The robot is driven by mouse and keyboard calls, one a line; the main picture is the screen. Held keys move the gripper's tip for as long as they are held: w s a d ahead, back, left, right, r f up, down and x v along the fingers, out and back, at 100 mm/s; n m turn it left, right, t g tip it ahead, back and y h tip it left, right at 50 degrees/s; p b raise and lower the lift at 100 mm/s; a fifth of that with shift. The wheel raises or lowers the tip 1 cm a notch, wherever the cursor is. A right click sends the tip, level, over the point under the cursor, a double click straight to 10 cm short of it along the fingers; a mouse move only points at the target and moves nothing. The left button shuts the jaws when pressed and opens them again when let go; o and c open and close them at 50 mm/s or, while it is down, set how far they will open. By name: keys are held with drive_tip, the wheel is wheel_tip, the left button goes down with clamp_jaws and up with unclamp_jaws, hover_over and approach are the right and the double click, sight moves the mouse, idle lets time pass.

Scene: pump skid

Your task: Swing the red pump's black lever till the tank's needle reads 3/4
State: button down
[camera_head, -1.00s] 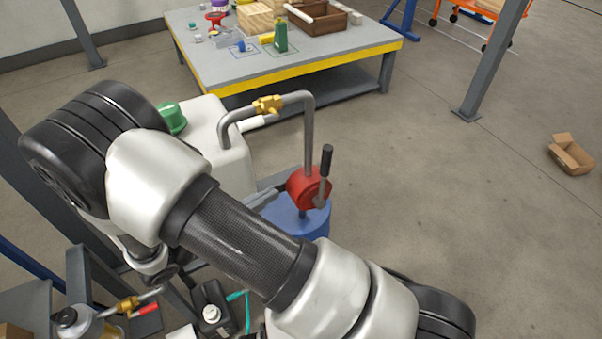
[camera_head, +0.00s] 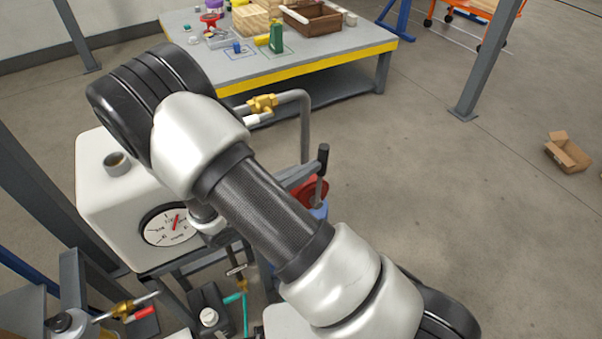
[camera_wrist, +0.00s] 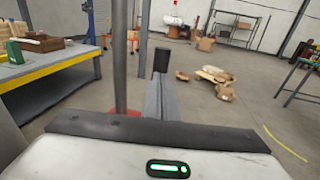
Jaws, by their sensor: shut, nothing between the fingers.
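The red pump (camera_head: 315,188) stands on a blue drum (camera_head: 320,211), both partly behind my arm in the head view. The white tank (camera_head: 105,205) carries a round dial (camera_head: 160,233) with a red needle pointing up and slightly right. The dial's right edge is hidden by my arm, and its marks are too small to read surely.
A grey pipe (camera_head: 305,125) with a brass valve (camera_head: 262,103) rises behind the pump. The yellow-edged table (camera_head: 300,75) stands behind. Bottles and another brass valve (camera_head: 122,308) are at lower left. The floor right of the pump is clear up to a cardboard box (camera_head: 567,152).

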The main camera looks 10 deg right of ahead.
sight(325, 160)
drive_tip(key=d+p, duration=0.1)
drive_tip(key=d+r+y+p, duration=0.1)
drive_tip(key=d+g+p, duration=0.1)
drive_tip(key=shift+w+d+r+y, duration=0.1)
drive_tip(key=shift+w+r+y, duration=0.1)
drive_tip(key=shift+w+y, duration=0.2)
drive_tip(key=d, duration=0.2)
drive_tip(key=w+d+f, duration=0.1)
drive_tip(key=shift+m+y, duration=0.3)
drive_tip(key=shift+y, duration=0.1)
drive_tip(key=shift+a, duration=0.15)
drive_tip(key=shift+s+a+r+p, duration=0.1)
drive_tip(key=shift+a+r+p, duration=0.15)
drive_tip(key=shift+a+p, duration=0.1)
drive_tip(key=r+p+v, duration=0.1)
drive_tip(key=v, duration=1.2)
drive_tip(key=shift+d+p, duration=0.25)
drive_tip(key=shift+p, duration=0.1)
